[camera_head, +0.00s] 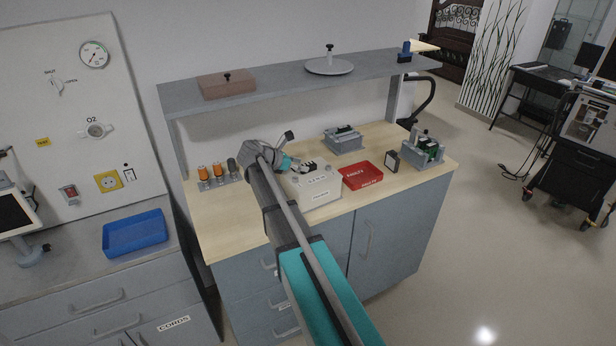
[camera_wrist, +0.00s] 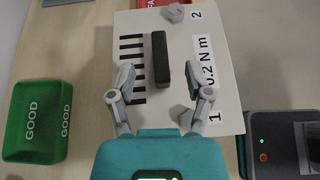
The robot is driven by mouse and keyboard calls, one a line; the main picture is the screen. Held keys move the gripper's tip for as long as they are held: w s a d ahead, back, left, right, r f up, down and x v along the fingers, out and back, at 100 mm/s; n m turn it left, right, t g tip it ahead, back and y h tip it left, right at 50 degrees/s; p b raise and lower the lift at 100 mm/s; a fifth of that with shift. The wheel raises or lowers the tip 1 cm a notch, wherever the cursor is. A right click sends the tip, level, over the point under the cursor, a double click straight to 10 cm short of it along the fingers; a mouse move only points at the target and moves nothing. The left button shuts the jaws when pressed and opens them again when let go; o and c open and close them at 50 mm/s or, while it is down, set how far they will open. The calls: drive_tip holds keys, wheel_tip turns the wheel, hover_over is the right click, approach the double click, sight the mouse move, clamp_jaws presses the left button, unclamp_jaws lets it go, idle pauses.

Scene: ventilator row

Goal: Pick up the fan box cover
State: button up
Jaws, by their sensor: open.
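The fan box cover (camera_wrist: 178,40) appears to be the pale top plate with dark slots, a black handle bar (camera_wrist: 161,58) and the labels "1", "2" and "0.2 N m". It sits on the white box (camera_head: 313,188) on the wooden counter. A grey knob (camera_wrist: 174,12) stands by the "2"; another grey piece near the "1" is partly hidden by my right finger. My gripper (camera_wrist: 158,78) is open and empty above the plate, its fingers on either side of the handle's near end. In the head view my arm partly hides the box.
A red tray (camera_head: 362,175) lies right of the box. A green GOOD bin (camera_wrist: 38,118) and a dark device (camera_wrist: 283,145) flank the gripper. Grey fixtures (camera_head: 343,139) (camera_head: 424,151) stand behind and right. A shelf (camera_head: 290,79) overhangs the counter's back.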

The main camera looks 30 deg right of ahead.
sight(309, 166)
drive_tip(key=b+x, duration=0.1)
drive_tip(key=x, duration=0.2)
drive_tip(key=shift+f, duration=0.2)
drive_tip(key=shift+d+f+b, duration=0.1)
drive_tip(key=shift+d+b, duration=0.2)
drive_tip(key=shift+d, duration=0.1)
clamp_jaws()
